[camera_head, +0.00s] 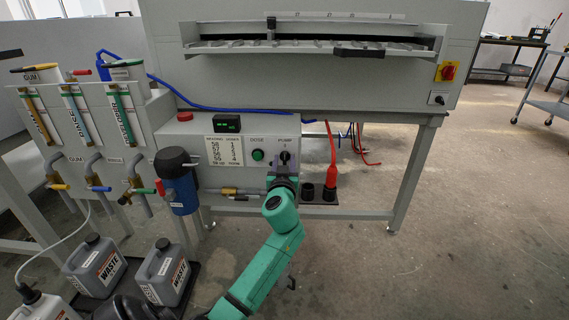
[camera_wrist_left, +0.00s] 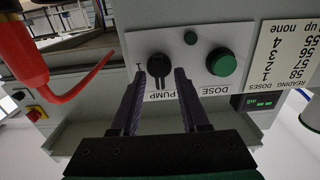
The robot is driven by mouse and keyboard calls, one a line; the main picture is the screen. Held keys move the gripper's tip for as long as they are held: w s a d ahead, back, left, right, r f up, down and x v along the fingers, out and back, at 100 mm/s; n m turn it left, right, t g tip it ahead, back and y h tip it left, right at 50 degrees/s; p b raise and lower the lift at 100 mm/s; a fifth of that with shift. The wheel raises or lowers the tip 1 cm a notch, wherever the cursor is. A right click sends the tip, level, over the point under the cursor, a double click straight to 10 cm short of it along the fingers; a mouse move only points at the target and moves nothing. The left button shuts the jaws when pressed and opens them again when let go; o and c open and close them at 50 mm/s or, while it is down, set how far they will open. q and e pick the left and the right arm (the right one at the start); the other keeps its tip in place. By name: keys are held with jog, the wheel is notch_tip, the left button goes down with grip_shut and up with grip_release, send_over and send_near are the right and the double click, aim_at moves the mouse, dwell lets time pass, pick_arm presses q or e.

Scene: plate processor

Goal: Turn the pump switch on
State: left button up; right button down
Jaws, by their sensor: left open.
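The pump switch (camera_head: 285,157) is a black rotary knob on the grey control panel, under a PUMP label in the head view. In the left wrist view, which shows the panel upside down, the knob (camera_wrist_left: 159,66) lies just beyond and between the fingertips. My left gripper (camera_wrist_left: 160,75) is open, with one dark finger on each side of the knob. I cannot tell whether the fingers touch it. In the head view the left gripper (camera_head: 284,170) is at the panel, partly hidden by my green wrist. My right gripper is not in view.
A green DOSE button (camera_head: 257,155) sits left of the switch. A blue filter housing (camera_head: 178,182) and grey waste bottles (camera_head: 164,271) are at the left.

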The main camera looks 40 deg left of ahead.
pick_arm(q)
grip_shut()
